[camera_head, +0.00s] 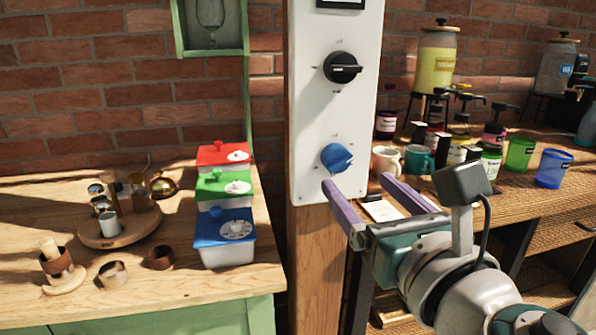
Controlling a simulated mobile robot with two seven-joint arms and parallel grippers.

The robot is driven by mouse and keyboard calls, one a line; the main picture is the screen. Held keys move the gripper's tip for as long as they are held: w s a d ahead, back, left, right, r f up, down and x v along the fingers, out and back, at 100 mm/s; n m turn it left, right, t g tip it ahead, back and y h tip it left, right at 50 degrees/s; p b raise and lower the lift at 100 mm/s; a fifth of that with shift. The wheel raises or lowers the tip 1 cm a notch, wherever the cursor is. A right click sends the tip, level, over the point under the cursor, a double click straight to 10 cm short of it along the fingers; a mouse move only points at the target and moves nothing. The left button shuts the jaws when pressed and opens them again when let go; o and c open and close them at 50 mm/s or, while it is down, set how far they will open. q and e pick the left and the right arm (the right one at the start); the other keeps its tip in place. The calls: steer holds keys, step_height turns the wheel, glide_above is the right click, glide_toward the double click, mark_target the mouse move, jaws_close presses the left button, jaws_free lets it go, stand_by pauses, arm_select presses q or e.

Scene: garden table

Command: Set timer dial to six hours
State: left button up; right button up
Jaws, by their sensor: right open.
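A white control panel (310,120) is fixed to a wooden post. It carries a black dial (341,67) in its upper part and a blue dial (337,157) in its lower part. Small marks ring both dials, too small to read, so I cannot tell which one is the timer. The black dial's grip bar lies roughly level. My right gripper (357,182) is open, its two purple fingers pointing up toward the panel. The fingertips appear just below and right of the blue dial, with nothing between them. My left gripper is not in view.
Red (217,152), green (210,187) and blue-lidded (212,226) boxes stand left of the post. A round wooden tray (118,236) holds small vessels. On the right shelf are mugs (419,160), jars, coloured cups (553,168) and a yellow drink dispenser (436,62).

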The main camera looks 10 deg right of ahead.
mark_target(341, 166)
steer(key=w, duration=0.7)
steer(key=shift+a+b, duration=0.15)
steer(key=shift+b, duration=0.25)
jaws_close()
